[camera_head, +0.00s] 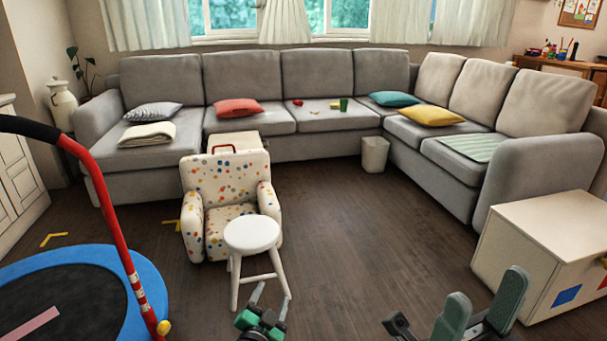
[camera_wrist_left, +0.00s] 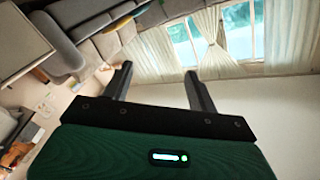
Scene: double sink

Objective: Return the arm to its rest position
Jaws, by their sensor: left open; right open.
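My left gripper (camera_head: 270,301) is low in the head view, just in front of the white stool's legs as seen there. In the left wrist view my left gripper (camera_wrist_left: 158,84) has its two dark fingers spread, with nothing between them. My right gripper (camera_head: 483,304) is at the bottom right of the head view, its green-grey fingers apart and empty. Most of both arms is out of view. The left wrist picture is strongly tilted, with curtains and a window beyond the fingers.
A white round stool (camera_head: 251,236) stands before a dotted child's armchair (camera_head: 225,180). A blue-rimmed trampoline (camera_head: 146,285) with a red handle is at left. A white chest (camera_head: 545,235) stands at right. A grey corner sofa (camera_head: 290,145) lines the back. Mid-floor is clear.

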